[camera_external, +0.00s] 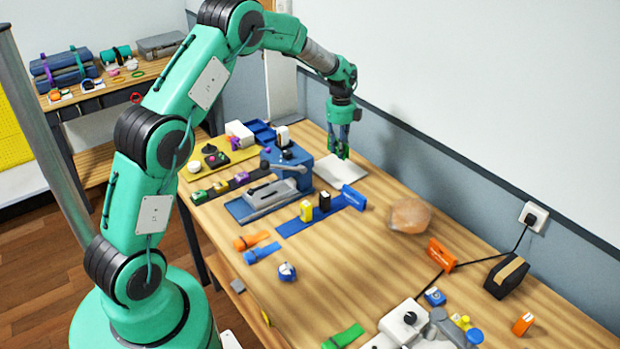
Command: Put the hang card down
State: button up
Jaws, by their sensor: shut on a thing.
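My gripper (339,152) points down over the far side of the wooden table, near the wall. It is shut on the hang card, which is too small and too covered by the fingers to make out clearly. A pale flat sheet or pad (326,178) lies on the table just below the fingertips. I cannot tell whether the held card touches it.
A blue press-like device (285,165) stands left of my gripper. A blue strip (300,222) with small boxes lies in front. A brown translucent lump (409,215) and an orange box (442,255) lie to the right. The middle front of the table has free room.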

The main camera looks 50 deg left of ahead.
jog(key=b, duration=0.1)
send_over(337, 178)
jog(key=shift+f, duration=3.1)
jog(key=shift+f, duration=0.1)
jog(key=shift+f+b, duration=0.35)
jog(key=shift+f, duration=1.4)
jog(key=shift+f, duration=0.15)
jog(key=o, duration=0.7)
jog(key=shift+o, duration=0.2)
notch_tip(337, 178, up, 12)
jog(key=shift+f+p, duration=0.15)
jog(key=shift+p, duration=0.9)
jog(key=shift+r, duration=0.35)
